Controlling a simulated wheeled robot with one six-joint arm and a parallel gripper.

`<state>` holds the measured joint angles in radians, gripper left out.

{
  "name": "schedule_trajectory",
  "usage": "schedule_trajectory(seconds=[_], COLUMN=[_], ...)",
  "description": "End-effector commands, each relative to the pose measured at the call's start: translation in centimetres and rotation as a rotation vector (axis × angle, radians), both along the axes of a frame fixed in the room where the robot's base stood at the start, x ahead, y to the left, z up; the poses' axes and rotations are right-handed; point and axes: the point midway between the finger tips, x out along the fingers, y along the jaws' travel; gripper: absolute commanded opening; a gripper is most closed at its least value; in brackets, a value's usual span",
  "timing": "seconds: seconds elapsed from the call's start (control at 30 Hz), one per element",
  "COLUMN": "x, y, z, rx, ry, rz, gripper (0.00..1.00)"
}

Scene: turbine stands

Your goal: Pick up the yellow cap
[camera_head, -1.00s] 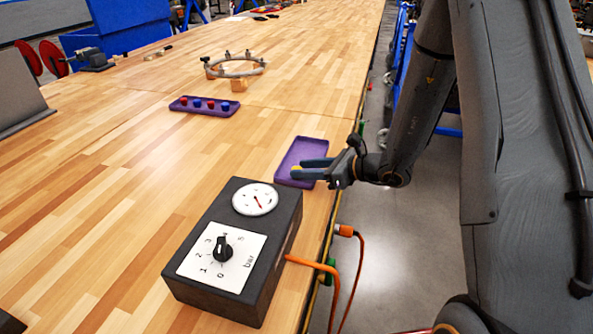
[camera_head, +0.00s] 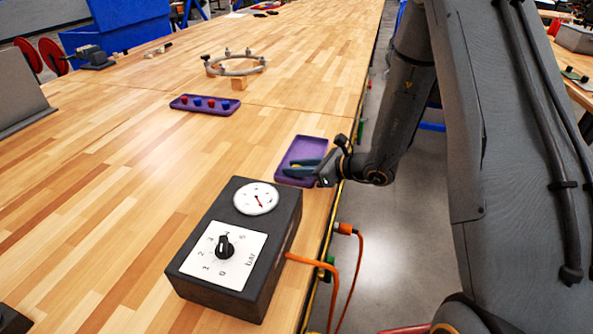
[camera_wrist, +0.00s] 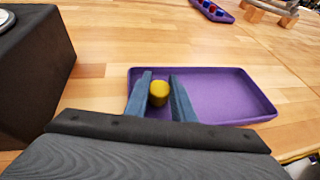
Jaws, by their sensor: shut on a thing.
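The yellow cap (camera_wrist: 158,93) is between the two blue fingers of my gripper (camera_wrist: 160,90) in the wrist view. The fingers are shut on it. In the head view my gripper (camera_head: 300,168) is low over the near part of a purple tray (camera_head: 302,147), and a bit of yellow shows between the fingers. The same tray shows in the wrist view (camera_wrist: 235,92), with its right part empty. I cannot tell whether the cap still touches the tray floor.
A black pressure box (camera_head: 240,245) with a dial and knob stands close to the left of my gripper. An orange cable runs from it over the table edge. A second purple tray (camera_head: 196,110) holds red and blue pieces. A ring stand (camera_head: 236,70) is farther back.

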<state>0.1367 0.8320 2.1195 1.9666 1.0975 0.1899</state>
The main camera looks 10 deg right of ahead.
Motion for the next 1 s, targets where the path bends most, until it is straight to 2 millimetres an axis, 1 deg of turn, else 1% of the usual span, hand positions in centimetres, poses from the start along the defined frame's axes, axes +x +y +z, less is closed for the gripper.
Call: schedule_trajectory(seconds=[0.2,0.37,0.8,1.0], x=[0.0,0.1,0.1,0.1], y=[0.0,0.0,0.0,0.0], z=[0.4,1.6,7.2,9.0], rx=[0.000,-0.001,0.000,0.000], ry=[0.000,-0.003,-0.004,-0.002], rz=[0.000,0.001,0.000,0.000], gripper=[0.00,0.00,0.00,0.00])
